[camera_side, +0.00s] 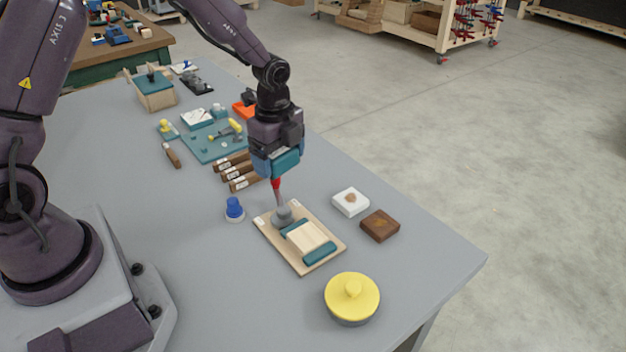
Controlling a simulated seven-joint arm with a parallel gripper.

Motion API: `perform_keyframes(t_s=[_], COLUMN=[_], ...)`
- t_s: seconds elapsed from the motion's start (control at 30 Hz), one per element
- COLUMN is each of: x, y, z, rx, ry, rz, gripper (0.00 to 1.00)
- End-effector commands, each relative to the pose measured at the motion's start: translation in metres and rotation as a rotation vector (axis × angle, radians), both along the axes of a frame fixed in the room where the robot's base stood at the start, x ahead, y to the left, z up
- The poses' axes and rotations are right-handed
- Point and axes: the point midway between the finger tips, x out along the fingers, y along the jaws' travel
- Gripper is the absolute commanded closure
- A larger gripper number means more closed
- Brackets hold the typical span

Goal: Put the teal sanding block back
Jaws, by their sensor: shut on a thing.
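My gripper (279,168) is over the table, behind and above the wooden board (300,262), pointing down. It is shut on a teal block (285,162), which looks like the sanding block; the fingertips are hard to make out. A red-topped stem (276,185) shows directly below the jaws, above a grey rounded base (283,216) at the board's far corner. I cannot tell whether the stem touches the gripper. The board also holds a pale wood piece (308,238) between two teal bars, the nearer one (320,253) fully visible.
A blue-topped object (234,208) stands left of the board. A white block (351,201) and a brown block (380,225) lie right. A yellow-lidded round tin (352,295) is in front. Brown-handled tools (232,162) and a teal tool tray (210,143) lie behind.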

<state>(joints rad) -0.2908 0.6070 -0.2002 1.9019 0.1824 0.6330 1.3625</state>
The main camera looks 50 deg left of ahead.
Motion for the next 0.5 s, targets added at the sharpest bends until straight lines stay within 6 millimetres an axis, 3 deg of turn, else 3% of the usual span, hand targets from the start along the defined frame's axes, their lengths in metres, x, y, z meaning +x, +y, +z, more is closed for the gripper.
perform_keyframes(t_s=[0.03,0.13,0.37,0.5], x=[-0.001,-0.003,0.000,0.023], y=[0.016,0.035,0.037,0.041], z=[0.003,0.007,0.007,-0.005], rx=[0.000,0.002,0.004,0.004], ry=[-0.001,0.001,0.016,0.018], rz=[0.000,-0.044,-0.177,-0.191], gripper=[0.43,0.43,0.43,0.43])
